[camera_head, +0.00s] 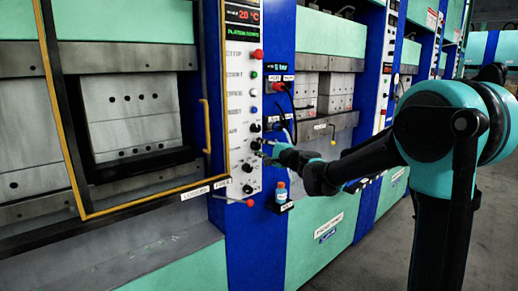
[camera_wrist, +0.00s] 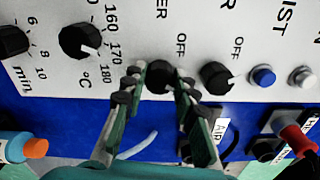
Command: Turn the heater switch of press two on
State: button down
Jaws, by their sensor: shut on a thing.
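The white control panel (camera_head: 240,100) stands on the blue press column, with buttons and black knobs in a vertical row. My gripper (camera_wrist: 160,80) is shut on a black rotary knob (camera_wrist: 160,74), one fingertip on each side of it. The knob is partly hidden by the fingers. Beside it is a label ending in "ER" and the word "OFF"; the rest of the label is cut off. In the head view my gripper (camera_head: 266,150) reaches the panel's right edge, and the knob there is hard to make out. I cannot tell the knob's pointer direction.
A similar black knob (camera_wrist: 215,77) marked "OFF" is close on the right, then a blue button (camera_wrist: 263,76) and a white one (camera_wrist: 302,76). A °C dial (camera_wrist: 80,41) is on the left. A bottle with an orange cap (camera_wrist: 20,147) and a red-tipped lever (camera_wrist: 298,138) are near.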

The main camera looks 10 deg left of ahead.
jog(key=shift+m, duration=0.5)
jog(key=c, duration=1.2)
grip_release()
jog(key=shift+d, duration=0.1)
jog(key=v, duration=1.1)
jog(key=shift+s+d, duration=0.3)
